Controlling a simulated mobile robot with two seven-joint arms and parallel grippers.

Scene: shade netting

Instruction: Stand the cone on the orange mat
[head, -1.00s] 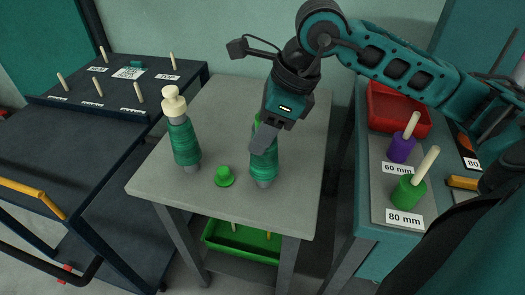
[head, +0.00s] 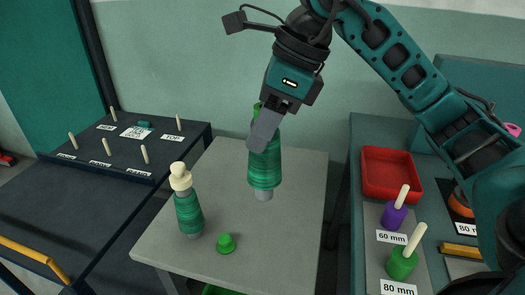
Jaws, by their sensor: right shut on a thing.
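My right gripper (head: 265,130) is shut on a cone wound with green thread (head: 265,170). The cone hangs upright above the grey table, with its grey lower end showing below the thread. Its upper part is mostly hidden behind the gripper. A second green-wound cone (head: 188,210) with a cream top stands on the table to the left. An orange round patch (head: 461,203) shows at the right, next to an "80 mm" label. It is partly covered by a dark shape and my right arm, so I cannot tell if it is the mat. My left gripper is not in view.
A small green capped piece (head: 226,243) sits on the grey table (head: 290,245). On the right bench are a red tray (head: 390,170), a purple spool (head: 393,215) and a green spool (head: 402,262) with pegs. A dark peg board (head: 125,145) is at left.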

